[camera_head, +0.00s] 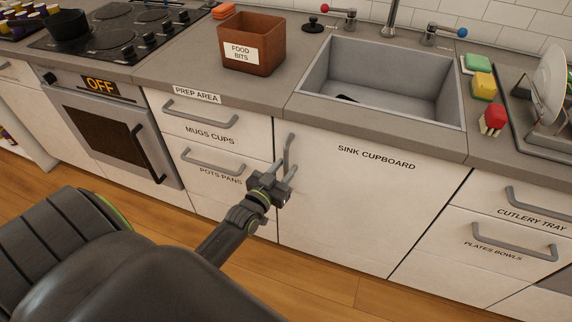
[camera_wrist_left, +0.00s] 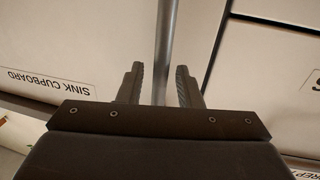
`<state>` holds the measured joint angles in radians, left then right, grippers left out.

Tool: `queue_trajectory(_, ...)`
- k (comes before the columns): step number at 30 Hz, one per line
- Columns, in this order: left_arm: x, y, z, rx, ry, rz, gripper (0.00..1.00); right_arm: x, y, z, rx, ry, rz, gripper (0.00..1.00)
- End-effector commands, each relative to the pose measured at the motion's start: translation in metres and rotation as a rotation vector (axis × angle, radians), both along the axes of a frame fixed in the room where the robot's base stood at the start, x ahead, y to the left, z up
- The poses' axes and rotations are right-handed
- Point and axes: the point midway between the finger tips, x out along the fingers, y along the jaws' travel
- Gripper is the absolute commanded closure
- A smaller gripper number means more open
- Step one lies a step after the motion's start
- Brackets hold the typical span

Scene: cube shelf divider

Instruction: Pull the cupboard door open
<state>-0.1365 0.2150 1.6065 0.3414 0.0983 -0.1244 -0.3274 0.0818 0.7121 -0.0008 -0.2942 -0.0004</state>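The white sink cupboard door (camera_head: 350,205), labelled "SINK CUPBOARD", is closed under the sink. Its vertical grey bar handle (camera_head: 291,150) is near the door's upper left edge. My left gripper (camera_head: 284,178) is at the lower part of this handle. In the left wrist view the handle (camera_wrist_left: 166,55) runs between the two fingers of my left gripper (camera_wrist_left: 158,85), with a gap on each side, so the fingers are open around or just before it. The label (camera_wrist_left: 50,82) also shows there upside down. My right gripper is not in view.
Left of the door are drawers labelled "MUGS CUPS" (camera_head: 210,125) and "POTS PANS" (camera_head: 222,185) with protruding handles. Cutlery and plates drawers (camera_head: 505,225) are at the right. The sink (camera_head: 385,80) is above. Wooden floor (camera_head: 320,285) before the door is clear.

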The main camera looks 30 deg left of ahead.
Motion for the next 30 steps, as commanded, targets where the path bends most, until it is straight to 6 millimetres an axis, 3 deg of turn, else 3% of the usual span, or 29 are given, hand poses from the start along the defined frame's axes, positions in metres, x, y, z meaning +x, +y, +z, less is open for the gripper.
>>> queue_trajectory(4, 0.0093, 0.0005, 0.0002, 0.001, 0.0, 0.0, 0.68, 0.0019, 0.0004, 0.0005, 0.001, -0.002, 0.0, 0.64)
queue_trajectory(13, 0.0107, 0.0005, -0.0002, 0.001, 0.001, 0.0, 0.68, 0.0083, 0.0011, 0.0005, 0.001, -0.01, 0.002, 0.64)
queue_trajectory(21, 0.0106, 0.0005, -0.0001, 0.0, 0.0, 0.0, 1.0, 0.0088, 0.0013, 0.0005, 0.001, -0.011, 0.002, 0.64)
queue_trajectory(30, 0.0099, 0.0003, 0.0003, -0.001, 0.001, 0.001, 1.0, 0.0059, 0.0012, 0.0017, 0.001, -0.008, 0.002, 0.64)
